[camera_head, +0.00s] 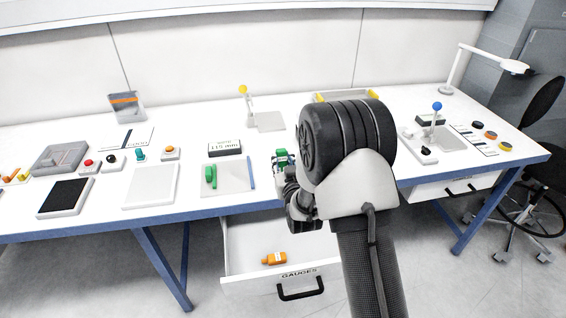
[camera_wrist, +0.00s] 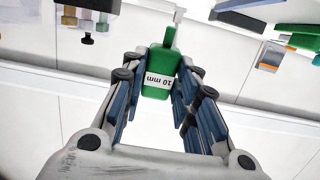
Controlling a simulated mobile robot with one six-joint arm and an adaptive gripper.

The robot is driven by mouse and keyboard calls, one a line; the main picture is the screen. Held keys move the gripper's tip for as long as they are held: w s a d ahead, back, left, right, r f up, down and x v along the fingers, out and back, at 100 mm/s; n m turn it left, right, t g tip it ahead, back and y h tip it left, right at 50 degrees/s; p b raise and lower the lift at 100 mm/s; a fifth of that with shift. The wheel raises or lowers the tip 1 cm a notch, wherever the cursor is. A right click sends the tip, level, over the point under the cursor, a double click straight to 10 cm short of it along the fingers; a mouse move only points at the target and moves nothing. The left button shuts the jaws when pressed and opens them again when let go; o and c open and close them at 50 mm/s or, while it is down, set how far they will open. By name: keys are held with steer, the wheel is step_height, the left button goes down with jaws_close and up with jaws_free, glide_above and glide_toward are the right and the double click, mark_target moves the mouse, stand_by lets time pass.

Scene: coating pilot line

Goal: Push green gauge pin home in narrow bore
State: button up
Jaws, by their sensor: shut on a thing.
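My gripper (camera_wrist: 160,85) is shut on a green gauge pin (camera_wrist: 160,70) in the wrist view. In the head view the held green piece (camera_head: 282,157) shows just left of my arm, above the bench. My wrist hides much of it and the bench behind. A narrow bore cannot be made out in either view, so I cannot tell whether the pin touches one.
Another green piece (camera_head: 210,175) stands on a pale tray (camera_head: 232,180), beside a dark labelled block (camera_head: 225,148). An open drawer (camera_head: 240,251) marked "GAUGES" below the bench holds an orange piece (camera_head: 274,258). A blue-knobbed lever (camera_head: 436,108) stands to the right.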

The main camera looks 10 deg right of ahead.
mark_target(282, 168)
steer(key=shift+w+r+t+b, duration=0.1)
steer(key=shift+r+t+b, duration=0.2)
steer(key=shift+r+t, duration=0.75)
steer(key=shift+b, duration=0.55)
step_height(282, 168, down, 3)
steer(key=shift+f+b, duration=0.1)
steer(key=shift+b, duration=0.9)
steer(key=shift+f, duration=1.25)
steer(key=shift+f, duration=1.15)
steer(key=shift+f, duration=0.35)
steer(key=shift+f, duration=0.2)
steer(key=o, duration=1.1)
